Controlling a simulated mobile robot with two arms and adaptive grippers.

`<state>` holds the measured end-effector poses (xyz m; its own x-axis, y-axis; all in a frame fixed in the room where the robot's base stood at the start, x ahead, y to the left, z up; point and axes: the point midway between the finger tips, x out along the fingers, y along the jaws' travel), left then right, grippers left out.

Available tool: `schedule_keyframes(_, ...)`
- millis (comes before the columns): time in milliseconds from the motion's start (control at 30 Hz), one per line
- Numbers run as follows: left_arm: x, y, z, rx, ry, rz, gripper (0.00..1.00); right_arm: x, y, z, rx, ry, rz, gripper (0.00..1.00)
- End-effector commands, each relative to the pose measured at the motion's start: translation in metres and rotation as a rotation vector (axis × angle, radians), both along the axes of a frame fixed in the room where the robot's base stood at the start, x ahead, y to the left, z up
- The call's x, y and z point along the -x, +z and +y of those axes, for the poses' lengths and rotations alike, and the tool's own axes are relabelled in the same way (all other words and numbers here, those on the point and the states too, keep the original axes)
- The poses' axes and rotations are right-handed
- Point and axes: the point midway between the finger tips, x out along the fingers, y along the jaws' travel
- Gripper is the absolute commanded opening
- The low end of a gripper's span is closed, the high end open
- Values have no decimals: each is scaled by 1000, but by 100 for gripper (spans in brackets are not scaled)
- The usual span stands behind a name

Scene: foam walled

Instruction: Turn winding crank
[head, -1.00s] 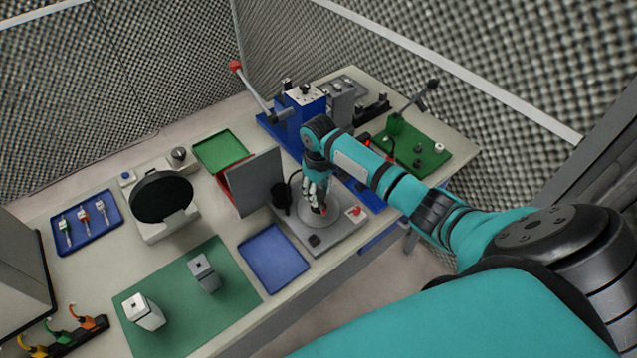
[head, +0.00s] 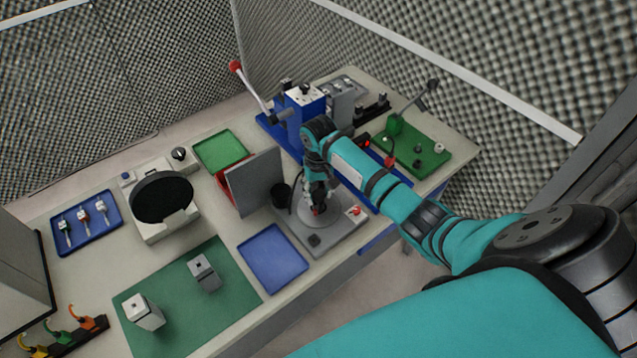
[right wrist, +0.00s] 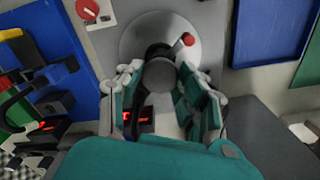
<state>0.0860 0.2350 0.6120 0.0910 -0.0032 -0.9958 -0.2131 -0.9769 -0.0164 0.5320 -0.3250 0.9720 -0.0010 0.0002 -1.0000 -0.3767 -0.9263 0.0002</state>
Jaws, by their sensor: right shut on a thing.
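The winding crank (right wrist: 158,75) has a round dark grey knob and a black arm over a pale grey disc (right wrist: 207,48). A small red knob (right wrist: 188,39) shows on the disc. My right gripper (head: 318,204) is at the crank, its fingers shut around the round knob, one on each side in the right wrist view. In the head view the disc (head: 334,216) sits on a grey base plate (head: 336,239) at the table's front edge, and the gripper hides most of the crank. My left gripper is not in view.
A grey upright panel (head: 255,182) and a black cup (head: 281,194) stand just left of the gripper. A blue tray (head: 272,259) lies in front on the left. A blue fixture (head: 305,110) stands behind, and a green board (head: 425,155) lies to the right.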

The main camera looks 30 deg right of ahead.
Motion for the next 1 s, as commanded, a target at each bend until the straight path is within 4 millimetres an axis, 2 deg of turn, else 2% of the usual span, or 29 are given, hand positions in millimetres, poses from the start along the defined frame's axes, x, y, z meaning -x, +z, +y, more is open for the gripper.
schedule_keyframes(1000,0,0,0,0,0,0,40,-2,2,0,-2,-508,-6,5)
